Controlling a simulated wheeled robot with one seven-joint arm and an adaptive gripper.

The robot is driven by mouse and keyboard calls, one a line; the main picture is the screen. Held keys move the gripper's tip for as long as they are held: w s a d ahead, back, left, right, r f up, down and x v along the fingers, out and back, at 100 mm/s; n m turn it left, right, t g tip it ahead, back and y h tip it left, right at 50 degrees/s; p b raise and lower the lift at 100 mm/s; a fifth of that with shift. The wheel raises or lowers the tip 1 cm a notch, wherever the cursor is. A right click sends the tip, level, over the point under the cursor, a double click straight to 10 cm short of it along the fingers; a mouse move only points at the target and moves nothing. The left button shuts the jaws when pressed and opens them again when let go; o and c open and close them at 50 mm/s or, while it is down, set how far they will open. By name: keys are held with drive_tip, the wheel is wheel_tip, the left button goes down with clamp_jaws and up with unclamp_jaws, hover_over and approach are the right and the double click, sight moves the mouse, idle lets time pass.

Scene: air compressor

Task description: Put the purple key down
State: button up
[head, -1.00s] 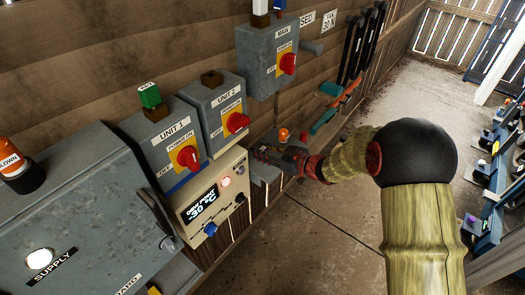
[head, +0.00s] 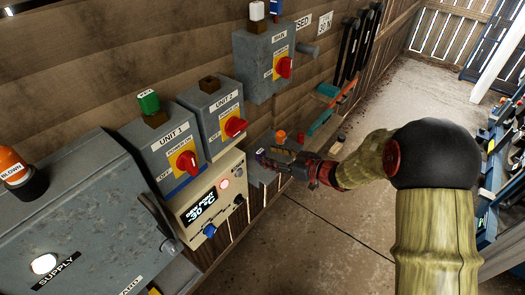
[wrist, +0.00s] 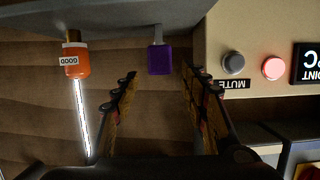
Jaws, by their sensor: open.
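The purple key (wrist: 159,58) shows in the wrist view with its pale shank against a grey surface (wrist: 110,17); I cannot tell whether the shank is in a slot or only touching. My gripper (wrist: 156,80) is open, its two fingers apart on either side of the line to the key. The key is beyond the fingertips and not held. In the head view my gripper (head: 276,163) is beside the small grey box right of the dew point panel. The key is hard to make out there.
An orange fuse marked GOOD (wrist: 75,60) stands near the key; the cream dew point panel (head: 212,200) is on the other side. Unit 1 (head: 165,150), Unit 2 (head: 215,115) and Main (head: 265,60) switch boxes line the wall.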

drive_tip(key=s+d+r+m+t+h+p, duration=0.1)
drive_tip(key=s+d+r+m+t+h, duration=0.15)
drive_tip(key=d+r+h, duration=0.55)
drive_tip(key=s+d+r+m+t+h+p, duration=0.1)
drive_tip(key=s+d+r+m+h, duration=0.2)
drive_tip(key=d+r, duration=0.8)
drive_tip(key=s+d+r+m+g+h, duration=0.1)
drive_tip(key=s+m+g, duration=0.1)
drive_tip(key=s, duration=0.5)
drive_tip(key=s+d+r+m+g+h, duration=0.1)
drive_tip(key=s+d+m+g+h, duration=0.1)
drive_tip(key=s, duration=0.5)
drive_tip(key=s+a+f+g+y, duration=0.1)
drive_tip(key=s+a, duration=0.2)
drive_tip(key=s, duration=0.4)
drive_tip(key=s+a+f+g+y, duration=0.1)
drive_tip(key=s+a+g, duration=0.1)
drive_tip(key=s, duration=0.6)
drive_tip(key=shift+s+a+f+m, duration=0.15)
drive_tip(key=shift+a+m, duration=0.3)
drive_tip(key=shift+a, duration=0.05)
